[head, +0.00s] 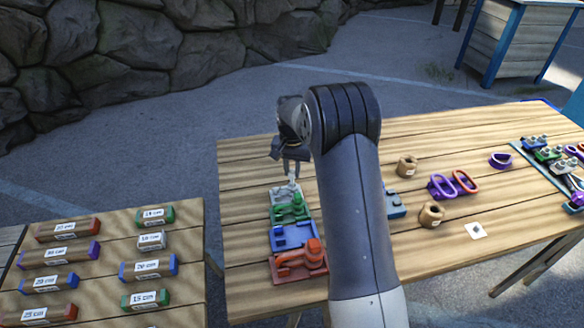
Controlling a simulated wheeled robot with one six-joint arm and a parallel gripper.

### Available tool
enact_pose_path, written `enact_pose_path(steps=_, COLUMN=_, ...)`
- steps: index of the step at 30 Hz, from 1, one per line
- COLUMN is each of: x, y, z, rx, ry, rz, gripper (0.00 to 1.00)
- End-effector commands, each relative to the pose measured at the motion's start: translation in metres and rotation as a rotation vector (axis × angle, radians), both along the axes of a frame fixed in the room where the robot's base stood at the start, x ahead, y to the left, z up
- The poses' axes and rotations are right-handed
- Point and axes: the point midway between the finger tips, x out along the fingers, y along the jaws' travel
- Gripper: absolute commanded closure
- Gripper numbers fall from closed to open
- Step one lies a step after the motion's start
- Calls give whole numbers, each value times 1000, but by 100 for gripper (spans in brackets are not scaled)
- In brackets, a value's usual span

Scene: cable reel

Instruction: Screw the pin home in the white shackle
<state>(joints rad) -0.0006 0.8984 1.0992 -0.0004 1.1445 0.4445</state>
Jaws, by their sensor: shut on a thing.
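The white shackle (281,195) sits at the far end of a row of coloured holders on the wooden table. My gripper (291,171) points down just above it and is shut on the pale pin (292,180). The pin appears upright at the white shackle, but I cannot tell how deep it sits in it. Nearer in the row are a green shackle (289,211), a blue holder (291,236) and a red shackle (298,261). My arm hides the table just right of the row.
The wooden table (245,225) is bare left of the row. To the right are tan rings (431,214), purple (441,187) and orange links (464,181), and a rack of clamps (549,155). A lower table (100,272) at left holds several labelled blocks. A stone wall (130,60) stands behind.

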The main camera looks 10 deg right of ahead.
Motion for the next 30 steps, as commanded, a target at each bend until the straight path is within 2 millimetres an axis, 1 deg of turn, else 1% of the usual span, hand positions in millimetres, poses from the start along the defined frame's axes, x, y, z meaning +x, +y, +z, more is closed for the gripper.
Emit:
enact_pose_path(steps=4, x=0, y=0, z=-6, rx=0, ry=0, rz=0, gripper=100)
enact_pose_path(steps=18, x=0, y=0, z=-7, rx=0, ry=0, rz=0, gripper=100)
enact_pose_path(steps=30, x=0, y=0, z=-15, rx=0, ry=0, rz=0, gripper=100)
